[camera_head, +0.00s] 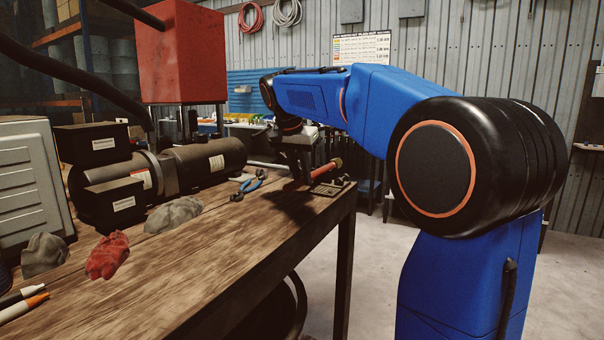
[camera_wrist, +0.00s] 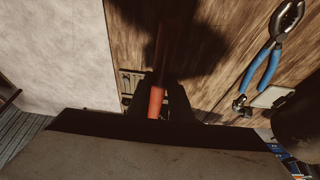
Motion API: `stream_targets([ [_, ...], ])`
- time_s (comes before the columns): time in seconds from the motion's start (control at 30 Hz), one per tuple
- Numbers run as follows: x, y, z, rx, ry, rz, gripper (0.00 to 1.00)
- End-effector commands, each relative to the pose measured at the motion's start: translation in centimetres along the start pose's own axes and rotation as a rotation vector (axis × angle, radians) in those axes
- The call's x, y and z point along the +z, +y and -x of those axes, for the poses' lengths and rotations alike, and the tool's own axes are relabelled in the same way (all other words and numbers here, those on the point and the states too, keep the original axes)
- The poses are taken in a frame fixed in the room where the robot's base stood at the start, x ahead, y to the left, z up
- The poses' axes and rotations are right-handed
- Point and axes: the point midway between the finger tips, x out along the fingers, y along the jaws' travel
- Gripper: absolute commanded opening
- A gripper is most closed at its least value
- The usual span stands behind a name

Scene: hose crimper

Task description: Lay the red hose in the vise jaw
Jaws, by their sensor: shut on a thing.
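The red hose (camera_head: 327,170) is a short red cylinder near the far right corner of the workbench, and it sticks out to the right of my gripper (camera_head: 302,168). In the wrist view the hose (camera_wrist: 157,102) lies between the dark fingers of my gripper (camera_wrist: 158,108), which is shut on it. Its far part is in deep shadow. A dark, flat metal fixture (camera_head: 330,188) sits at the bench edge just below the hose. It also shows in part beside the fingers in the wrist view (camera_wrist: 130,82). It may be the vise jaw; I cannot tell whether the hose touches it.
Blue-handled pliers (camera_head: 248,185) lie on the wooden bench (camera_head: 215,235) left of my gripper. A black machine (camera_head: 205,163), grey cloths (camera_head: 174,214) and a red glove (camera_head: 107,256) stand or lie further left. The bench's front middle is clear.

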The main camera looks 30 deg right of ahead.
Motion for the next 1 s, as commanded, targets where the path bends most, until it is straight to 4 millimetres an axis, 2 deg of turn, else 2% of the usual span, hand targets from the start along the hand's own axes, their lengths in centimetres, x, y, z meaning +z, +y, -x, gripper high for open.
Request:
stream_targets([
  [0.83, 0.06, 0.00, -0.16, -0.001, 0.001, 0.000, 0.00],
  [0.87, 0.06, 0.00, -0.16, -0.001, 0.001, 0.000, 0.24],
  [0.9, 0.06, 0.01, -0.16, -0.001, 0.001, 0.000, 0.33],
  [0.93, 0.06, 0.00, -0.17, -0.001, 0.001, 0.000, 0.40],
  [1.0, 0.07, 0.00, -0.17, 0.000, 0.001, 0.000, 0.41],
])
